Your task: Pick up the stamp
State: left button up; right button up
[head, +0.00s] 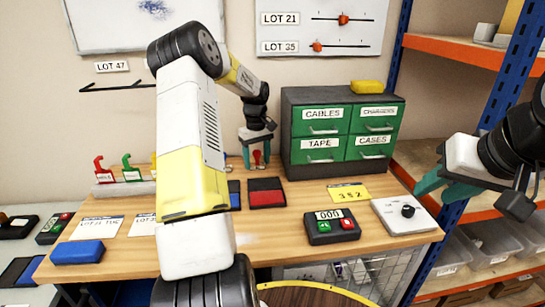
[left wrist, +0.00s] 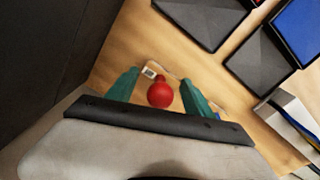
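The stamp (head: 257,157) has a red knob and stands at the back of the table, just left of the green drawer cabinet. My left gripper (head: 256,154) points down over it with its teal fingers apart. In the left wrist view the stamp's round red knob (left wrist: 160,94) sits between the two fingertips (left wrist: 159,92), with a gap on each side. The stamp's base is mostly hidden under the knob. My right gripper (head: 444,186) is at the right, above the table's right edge, with teal fingers apart and nothing between them.
The green drawer cabinet (head: 340,172) stands close to the right of the stamp. Black trays with red and blue pads (head: 266,198) lie in front of it.

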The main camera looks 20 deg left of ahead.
pick_arm(q)
jog(key=c, duration=0.5)
jog(key=shift+o, duration=0.2)
jog(key=shift+r, duration=0.15)
jog(key=shift+r, duration=0.65)
notch_tip(320, 180, up, 2)
jog(key=shift+r, duration=0.15)
jog(key=s, duration=1)
jog(key=s+d+r, duration=0.1)
jog(key=s, duration=0.5)
